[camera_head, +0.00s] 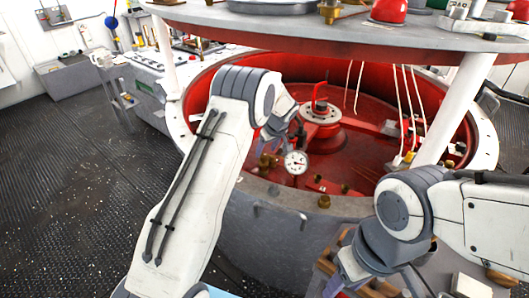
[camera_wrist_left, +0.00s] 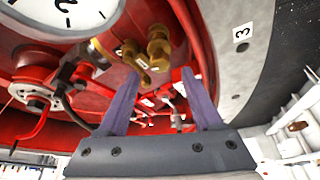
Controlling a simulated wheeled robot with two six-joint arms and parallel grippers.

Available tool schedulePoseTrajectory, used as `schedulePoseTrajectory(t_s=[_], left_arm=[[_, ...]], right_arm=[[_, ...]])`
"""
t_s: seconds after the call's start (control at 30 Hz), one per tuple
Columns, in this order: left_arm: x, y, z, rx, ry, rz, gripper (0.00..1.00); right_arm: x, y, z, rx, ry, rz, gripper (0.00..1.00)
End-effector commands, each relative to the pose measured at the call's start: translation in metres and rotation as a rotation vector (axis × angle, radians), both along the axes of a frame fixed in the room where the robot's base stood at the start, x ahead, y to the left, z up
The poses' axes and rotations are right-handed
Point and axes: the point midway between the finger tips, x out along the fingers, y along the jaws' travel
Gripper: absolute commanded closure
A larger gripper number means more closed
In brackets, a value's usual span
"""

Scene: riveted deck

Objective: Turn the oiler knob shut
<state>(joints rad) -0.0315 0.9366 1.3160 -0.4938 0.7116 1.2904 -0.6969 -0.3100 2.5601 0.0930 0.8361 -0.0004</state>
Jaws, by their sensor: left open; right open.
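Brass fittings (camera_head: 266,160) sit inside the red round well, beside the white dial gauge (camera_head: 295,162). In the left wrist view, two brass fittings with knob-like ends (camera_wrist_left: 158,48) are just beyond my fingertips; I cannot tell which is the oiler knob. My left gripper (camera_wrist_left: 164,76) is open, its fingers apart with nothing held between them. In the head view it is partly hidden behind my own arm, near the gauge. My right gripper (camera_head: 348,280) is open at the bottom, outside the well, partly cut off by the frame.
The grey well rim (camera_head: 290,195) curves around the red interior. A red hub with a handle (camera_head: 320,108) stands in it. White posts (camera_head: 455,105) hold a round upper table (camera_head: 300,30) overhead. Dark ribbed floor (camera_head: 65,180) is open at left.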

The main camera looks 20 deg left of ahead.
Motion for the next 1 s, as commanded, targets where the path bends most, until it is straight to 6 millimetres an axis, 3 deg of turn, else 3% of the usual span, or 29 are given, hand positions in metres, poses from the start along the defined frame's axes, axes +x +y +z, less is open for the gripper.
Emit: schedulePoseTrajectory(t_s=[0.1,0.3,0.6,0.63,0.7,0.8,1.0], left_arm=[[0.004,0.006,-0.017,0.0,0.002,0.002,0.33],[0.009,0.011,-0.034,-0.001,0.001,-0.001,0.33],[0.009,0.012,-0.037,0.0,0.0,-0.001,0.33],[0.009,0.012,-0.036,0.0,0.0,-0.001,0.41],[0.009,0.012,-0.036,0.0,0.0,-0.001,0.68],[0.009,0.011,-0.036,0.0,0.0,-0.001,1.0],[0.009,0.011,-0.036,0.0,0.0,-0.007,1.0]], right_arm=[[0.0,0.0,0.007,0.0,0.0,0.0,0.5],[0.0,0.0,0.01,0.0,0.0,0.0,0.5],[0.0,0.0,0.01,0.0,0.0,0.0,0.5],[0.0,0.0,0.01,0.0,0.0,0.0,0.5],[0.0,0.0,0.01,0.0,0.0,0.0,0.5],[0.0,0.0,0.01,0.0,0.0,0.0,0.5],[0.0,0.0,0.009,0.0,0.0,0.0,0.5]])
